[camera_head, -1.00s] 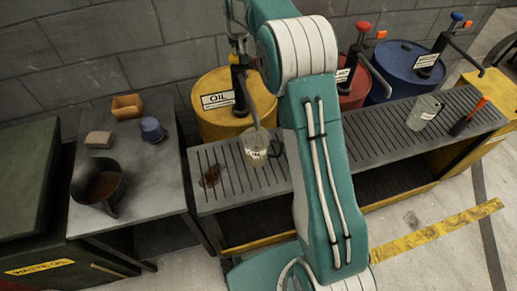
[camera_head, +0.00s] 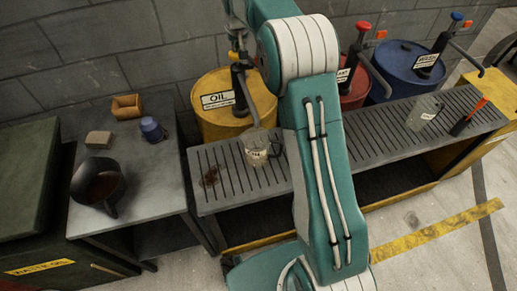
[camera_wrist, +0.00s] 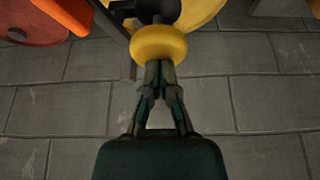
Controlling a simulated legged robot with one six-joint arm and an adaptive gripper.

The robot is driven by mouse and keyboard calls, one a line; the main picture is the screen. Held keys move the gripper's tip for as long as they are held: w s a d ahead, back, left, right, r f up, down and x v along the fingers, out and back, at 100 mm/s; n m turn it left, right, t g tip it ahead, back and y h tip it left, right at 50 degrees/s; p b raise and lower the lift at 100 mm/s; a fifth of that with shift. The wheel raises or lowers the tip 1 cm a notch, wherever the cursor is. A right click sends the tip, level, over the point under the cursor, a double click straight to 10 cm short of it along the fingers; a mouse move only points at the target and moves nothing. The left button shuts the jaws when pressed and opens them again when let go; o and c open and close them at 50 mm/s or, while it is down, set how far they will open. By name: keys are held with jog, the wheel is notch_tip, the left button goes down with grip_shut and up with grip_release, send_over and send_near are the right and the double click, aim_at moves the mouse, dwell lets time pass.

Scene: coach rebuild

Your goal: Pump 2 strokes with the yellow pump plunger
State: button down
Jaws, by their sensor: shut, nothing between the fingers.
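The yellow pump plunger knob (camera_wrist: 158,45) shows in the wrist view, right at my fingertips. My gripper (camera_wrist: 159,68) is shut, with its fingertips together and nothing between them. The tips look to be against the knob, but I cannot tell if they touch. In the head view my gripper (camera_head: 235,27) is small and partly hidden by my arm, above the oil pump (camera_head: 239,70). The pump stands on the yellow drum labelled OIL (camera_head: 216,101). Its spout reaches down to a clear labelled jug (camera_head: 256,149) on the slatted bench (camera_head: 225,190).
A red drum (camera_head: 354,92) and a blue drum (camera_head: 399,72) with their own pumps stand to the right. A block wall is behind.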

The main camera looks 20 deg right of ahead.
jog(key=shift+r, duration=2.9)
jog(key=shift+f, duration=0.25)
jog(key=shift+f, duration=3.8)
jog(key=shift+r, duration=4.05)
notch_tip(320, 180, up, 6)
